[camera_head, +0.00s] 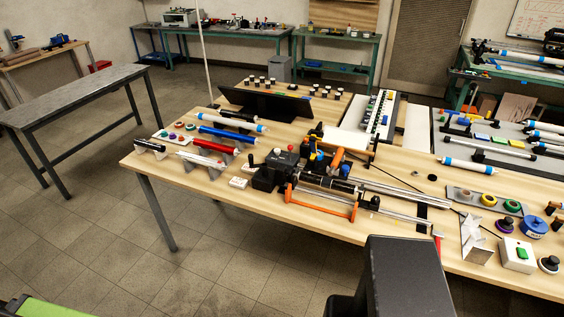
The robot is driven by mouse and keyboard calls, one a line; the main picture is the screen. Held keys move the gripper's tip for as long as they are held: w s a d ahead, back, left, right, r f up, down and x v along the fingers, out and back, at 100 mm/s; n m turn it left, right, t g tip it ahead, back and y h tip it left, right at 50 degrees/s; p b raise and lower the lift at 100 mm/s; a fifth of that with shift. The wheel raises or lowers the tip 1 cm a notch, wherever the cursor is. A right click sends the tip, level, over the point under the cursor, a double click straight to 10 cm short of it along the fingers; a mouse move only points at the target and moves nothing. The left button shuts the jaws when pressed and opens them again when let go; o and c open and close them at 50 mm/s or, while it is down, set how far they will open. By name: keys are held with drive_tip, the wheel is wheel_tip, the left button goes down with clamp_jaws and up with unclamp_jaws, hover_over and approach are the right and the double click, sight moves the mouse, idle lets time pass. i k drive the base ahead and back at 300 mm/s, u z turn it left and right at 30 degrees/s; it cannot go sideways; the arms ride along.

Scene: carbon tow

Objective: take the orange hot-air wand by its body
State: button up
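An orange tool (338,158) that looks like the hot-air wand stands among the black parts near the middle of the workbench (262,205). Its lower part is partly hidden by the black machine in front of it, and it is too small to make out its nozzle. An orange bent frame (322,206) lies along the bench's front edge, below a black and silver shaft; I cannot tell its kind for certain. My gripper is not in view. A dark grey block at the bottom right seems to be part of my own body.
A black clamp machine (274,170) and long silver rods (392,190) crowd the bench middle. Red, blue and white tubes (208,143) lie on the left. At right are a blue spool (534,227) and a green-button box (517,255). A bare grey table (75,95) stands left, with open floor between.

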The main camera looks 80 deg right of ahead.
sight(336, 162)
drive_tip(key=u, duration=0.3)
drive_tip(key=k, duration=2)
drive_tip(key=z, duration=1.4)
drive_tip(key=i, duration=1.65)
drive_tip(key=u, duration=0.05)
